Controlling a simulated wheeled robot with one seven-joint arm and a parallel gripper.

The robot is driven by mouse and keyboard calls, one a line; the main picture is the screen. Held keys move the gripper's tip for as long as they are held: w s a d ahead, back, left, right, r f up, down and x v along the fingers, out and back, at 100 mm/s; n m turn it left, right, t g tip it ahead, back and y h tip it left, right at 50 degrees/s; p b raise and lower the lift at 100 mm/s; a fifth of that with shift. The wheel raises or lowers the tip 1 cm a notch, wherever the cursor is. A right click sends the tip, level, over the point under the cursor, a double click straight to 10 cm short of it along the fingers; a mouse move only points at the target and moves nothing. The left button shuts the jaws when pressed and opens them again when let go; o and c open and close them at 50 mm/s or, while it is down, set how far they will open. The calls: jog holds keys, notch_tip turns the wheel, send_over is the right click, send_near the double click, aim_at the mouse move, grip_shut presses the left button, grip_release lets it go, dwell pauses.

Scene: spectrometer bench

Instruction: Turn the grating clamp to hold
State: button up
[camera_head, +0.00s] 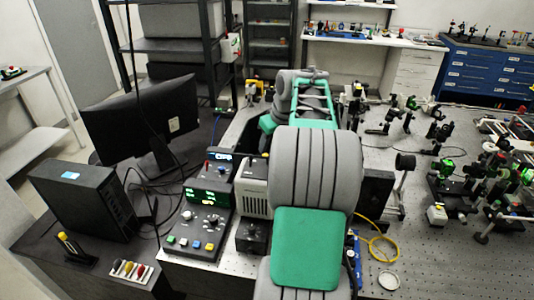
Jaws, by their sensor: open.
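My grey and green arm reaches away across the middle of the view. My gripper cannot be made out; the arm's own links appear to hide it. I cannot pick out the grating clamp. A beige vented box (255,185) stands on the bench just left of my arm, with a black unit (252,235) with a knob in front of it. A black block (375,194) stands close to the right of my arm. The bench between these is hidden behind the arm.
A control box (205,215) with green displays, a black computer case (85,200) and a monitor (140,118) stand left. Several optical mounts (445,185) crowd the perforated bench (430,265) on the right. A yellow cable (384,248) and white ring (389,280) lie near clear bench at front right.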

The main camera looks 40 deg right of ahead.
aim_at(266, 155)
jog(key=x, duration=0.5)
jog(key=shift+w+f+p, duration=0.1)
jog(key=shift+p, duration=0.3)
jog(key=shift+c, duration=0.2)
grip_shut()
